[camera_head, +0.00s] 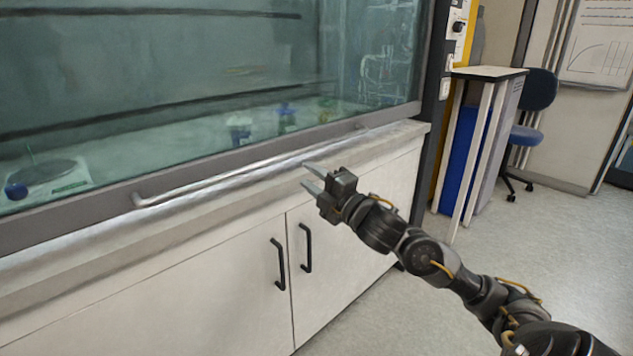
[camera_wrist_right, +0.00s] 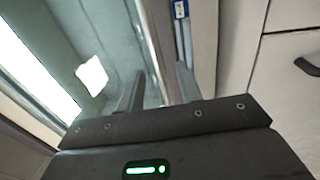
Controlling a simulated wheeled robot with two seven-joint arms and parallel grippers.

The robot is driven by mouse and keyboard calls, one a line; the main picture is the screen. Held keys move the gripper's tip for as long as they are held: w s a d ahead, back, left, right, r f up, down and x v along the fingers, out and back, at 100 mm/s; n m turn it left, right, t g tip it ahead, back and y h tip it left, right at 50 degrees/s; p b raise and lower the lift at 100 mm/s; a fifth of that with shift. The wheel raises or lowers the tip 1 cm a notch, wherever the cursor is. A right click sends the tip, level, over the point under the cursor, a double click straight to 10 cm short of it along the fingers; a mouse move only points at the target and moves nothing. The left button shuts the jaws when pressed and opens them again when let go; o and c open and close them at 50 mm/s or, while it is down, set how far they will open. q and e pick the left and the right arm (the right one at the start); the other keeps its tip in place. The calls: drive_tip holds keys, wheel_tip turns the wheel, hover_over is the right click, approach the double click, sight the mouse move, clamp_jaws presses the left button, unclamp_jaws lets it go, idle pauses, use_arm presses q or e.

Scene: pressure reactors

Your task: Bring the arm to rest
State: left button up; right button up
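My right arm (camera_head: 428,258) reaches in from the lower right in the head view. Its gripper (camera_head: 308,176) is in front of the fume hood's front ledge, close to the sash handle bar (camera_head: 235,176). The two fingers are apart with nothing between them. The right wrist view also shows the gripper (camera_wrist_right: 158,85) with its fingers spread and empty, with the glass and a pale frame behind them. Whether a finger touches the ledge or bar cannot be told. My left gripper is in neither view.
The hood's glass sash (camera_head: 190,80) is down. Behind it are a balance (camera_head: 48,178) and small blue-topped items. White cabinet doors with black handles (camera_head: 280,264) are below. A side table (camera_head: 489,72) and blue chair (camera_head: 535,100) stand at right. The floor at right is clear.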

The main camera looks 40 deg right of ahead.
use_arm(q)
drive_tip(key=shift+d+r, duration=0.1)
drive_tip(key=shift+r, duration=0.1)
use_arm(e)
drive_tip(key=shift+v, duration=0.8)
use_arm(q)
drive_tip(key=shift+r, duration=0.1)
